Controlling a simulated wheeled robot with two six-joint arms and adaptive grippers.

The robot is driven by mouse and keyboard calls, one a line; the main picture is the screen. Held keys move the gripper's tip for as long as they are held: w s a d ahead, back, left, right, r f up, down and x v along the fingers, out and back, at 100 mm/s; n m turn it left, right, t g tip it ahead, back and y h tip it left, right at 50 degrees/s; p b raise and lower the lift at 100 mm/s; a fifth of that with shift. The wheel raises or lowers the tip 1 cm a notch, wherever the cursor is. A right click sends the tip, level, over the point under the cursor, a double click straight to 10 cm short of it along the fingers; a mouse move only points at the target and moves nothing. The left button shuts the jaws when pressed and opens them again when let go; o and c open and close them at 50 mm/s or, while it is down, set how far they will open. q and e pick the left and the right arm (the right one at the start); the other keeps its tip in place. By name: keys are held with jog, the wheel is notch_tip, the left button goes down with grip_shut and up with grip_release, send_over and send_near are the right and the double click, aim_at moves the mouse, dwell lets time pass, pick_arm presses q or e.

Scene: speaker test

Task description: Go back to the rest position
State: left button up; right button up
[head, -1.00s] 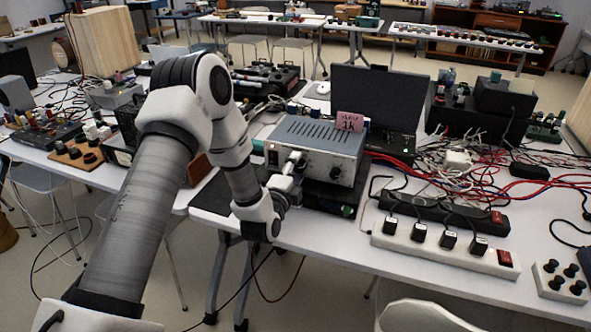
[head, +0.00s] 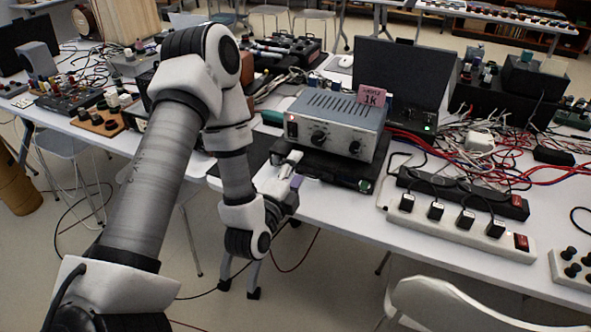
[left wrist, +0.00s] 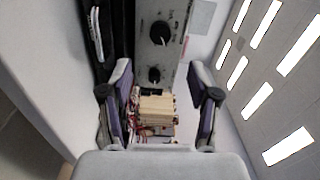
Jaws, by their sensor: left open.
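My left gripper (head: 292,171) is open and empty in the head view, just in front of a grey metal amplifier box (head: 337,118) with dark knobs. Its fingers are apart from the box's front. In the left wrist view the two fingers (left wrist: 160,100) stand wide apart with nothing between them. The box's front panel with two dark knobs (left wrist: 160,52) shows beyond them. My right gripper does not show.
The box sits on a flat black unit (head: 318,168) on the white table. A pink card reading 1K (head: 371,96) stands at its back. Power strips (head: 455,229) and red and white cables (head: 480,140) lie to the right. A chair back (head: 450,303) is in front.

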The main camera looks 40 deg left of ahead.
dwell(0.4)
pick_arm(q)
jog(key=s+d+f+g+h+p, duration=0.4)
jog(key=s+d+f+g+p, duration=0.45)
jog(key=f, duration=0.45)
jog(key=s+d+f+n+g, duration=0.1)
jog(key=s+f+n+g, duration=0.3)
jog(key=s+n, duration=0.3)
jog(key=s+d+f+n+g, duration=0.2)
jog(key=s+f+n+g, duration=0.2)
jog(key=s+n, duration=0.3)
jog(key=s+g, duration=0.1)
jog(key=s, duration=0.2)
jog(key=shift+n+b, duration=0.4)
